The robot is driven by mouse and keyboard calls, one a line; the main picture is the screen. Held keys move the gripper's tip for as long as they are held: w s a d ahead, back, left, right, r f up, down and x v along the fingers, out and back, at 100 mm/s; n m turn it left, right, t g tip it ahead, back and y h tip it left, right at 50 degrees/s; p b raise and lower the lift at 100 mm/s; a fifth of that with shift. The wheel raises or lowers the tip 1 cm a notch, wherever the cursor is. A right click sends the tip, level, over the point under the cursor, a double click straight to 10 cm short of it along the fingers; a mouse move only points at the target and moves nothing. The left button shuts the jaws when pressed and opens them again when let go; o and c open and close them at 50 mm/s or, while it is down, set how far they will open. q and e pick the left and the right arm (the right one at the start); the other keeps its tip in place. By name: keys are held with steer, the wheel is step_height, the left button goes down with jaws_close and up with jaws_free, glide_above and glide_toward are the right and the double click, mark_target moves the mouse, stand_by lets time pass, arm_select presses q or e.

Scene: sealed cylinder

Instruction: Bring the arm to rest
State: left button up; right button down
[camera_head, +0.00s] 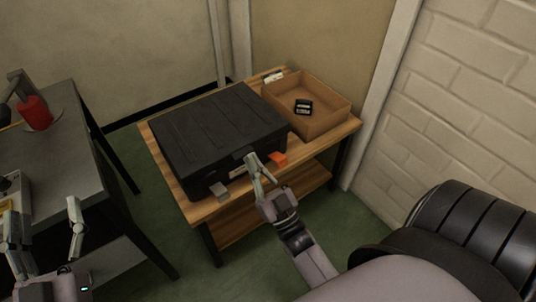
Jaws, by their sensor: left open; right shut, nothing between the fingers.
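My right gripper (257,168) is shut and empty, at the front face of a black case (215,125) on a wooden table. Its arm comes up from the lower right. I cannot tell whether the fingertips touch the case. My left gripper (45,215) is open at the lower left, fingers pointing up, beside the dark table (62,160). Nothing shows between its fingers.
An open cardboard box (325,122) holds a small black item (303,107). A red object (36,113) stands on the dark table. Green floor (150,205) lies between the tables.

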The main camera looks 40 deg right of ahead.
steer(key=v, duration=0.6)
steer(key=shift+f, duration=0.45)
